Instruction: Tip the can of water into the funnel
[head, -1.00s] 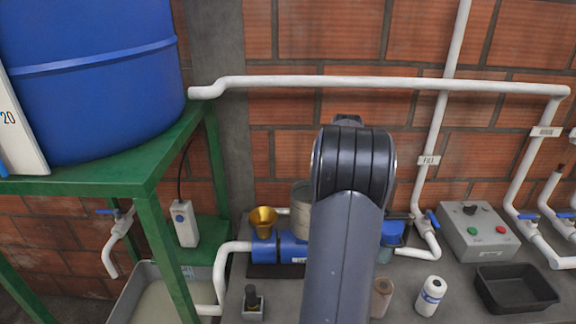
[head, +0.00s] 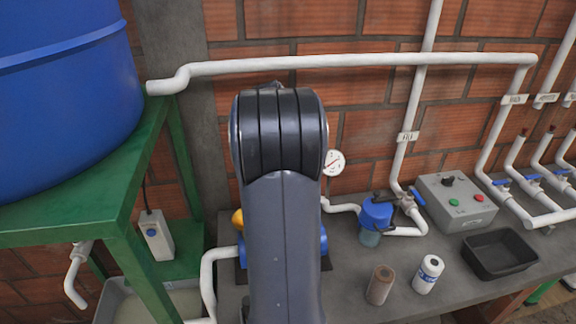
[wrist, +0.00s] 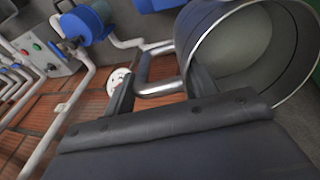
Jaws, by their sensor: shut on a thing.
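The metal can shows large at the right of the wrist view (wrist: 292,88), its wide mouth facing the camera and a pale grey surface inside. My gripper (wrist: 160,90) is shut on the can's bar handle (wrist: 160,88), with a dark finger on each side. The can looks tilted in this view, but the wrist camera is tilted too, so I cannot tell its true lean. In the head view my arm hides the can and my gripper. Only a sliver of the brass funnel (head: 237,220) shows left of my arm. I cannot see where the can's rim is relative to it.
Around my arm are the blue pump (head: 324,243), pressure gauge (head: 333,162) and blue filter (head: 376,213). A brown cylinder (head: 380,285), white bottle (head: 428,274), black tray (head: 500,254) and control box (head: 457,203) stand right on the bench. The green stand (head: 90,215) is left.

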